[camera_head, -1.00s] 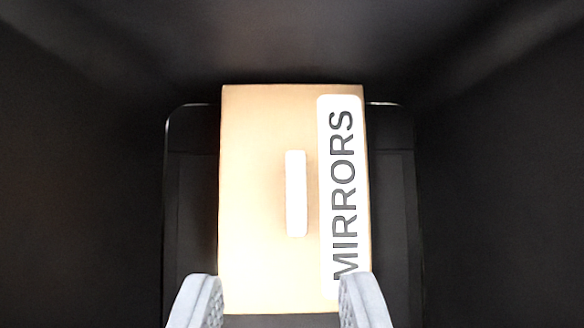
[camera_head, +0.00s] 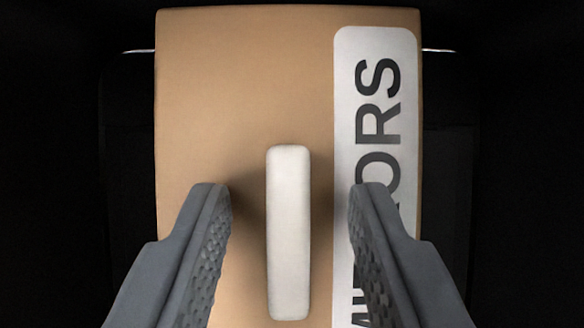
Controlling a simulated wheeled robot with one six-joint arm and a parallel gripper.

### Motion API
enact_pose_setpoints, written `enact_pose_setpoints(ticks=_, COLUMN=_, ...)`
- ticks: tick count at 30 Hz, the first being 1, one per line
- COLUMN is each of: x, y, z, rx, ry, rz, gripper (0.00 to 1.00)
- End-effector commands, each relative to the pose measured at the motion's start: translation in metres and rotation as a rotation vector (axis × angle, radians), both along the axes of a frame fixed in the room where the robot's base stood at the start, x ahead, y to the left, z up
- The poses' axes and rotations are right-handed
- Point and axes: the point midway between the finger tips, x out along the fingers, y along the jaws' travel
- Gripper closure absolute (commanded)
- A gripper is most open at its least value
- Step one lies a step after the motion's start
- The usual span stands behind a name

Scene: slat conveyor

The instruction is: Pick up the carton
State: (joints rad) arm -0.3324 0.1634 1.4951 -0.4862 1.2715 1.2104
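The carton (camera_head: 240,80) is a tan box that fills the middle of the view, with a white label along its right side. The label's print is partly covered by my right finger; "ORS" shows clearly. A white bar-shaped handle (camera_head: 289,230) stands on the carton's top, running up and down in the picture. My gripper (camera_head: 290,200) is open over the carton. Its two grey textured fingers are on either side of the handle, with a gap on each side. The carton's lower end is out of the picture.
The carton sits on a dark slat or tray surface (camera_head: 128,150) whose rim shows thinly at the left and right. Everything around it is nearly black, so I cannot tell what lies there.

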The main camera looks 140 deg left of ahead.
Motion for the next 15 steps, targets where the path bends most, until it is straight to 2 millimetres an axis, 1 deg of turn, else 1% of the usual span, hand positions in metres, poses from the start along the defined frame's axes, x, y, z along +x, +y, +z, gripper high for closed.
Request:
enact_pose_setpoints(ticks=2, x=0.0, y=0.0001, z=0.0002, rx=0.0, ry=0.0, rz=0.0, gripper=0.64)
enact_pose_setpoints(ticks=3, x=0.0, y=0.0002, z=0.0003, rx=0.0, ry=0.0, rz=0.0, gripper=0.68)
enact_pose_setpoints(ticks=8, x=0.0, y=0.0002, z=0.0003, rx=0.0, ry=0.0, rz=0.0, gripper=0.99)
enact_pose_setpoints(ticks=15, x=0.0001, y=0.0002, z=0.0005, rx=0.0, ry=0.0, rz=0.0, gripper=1.0)
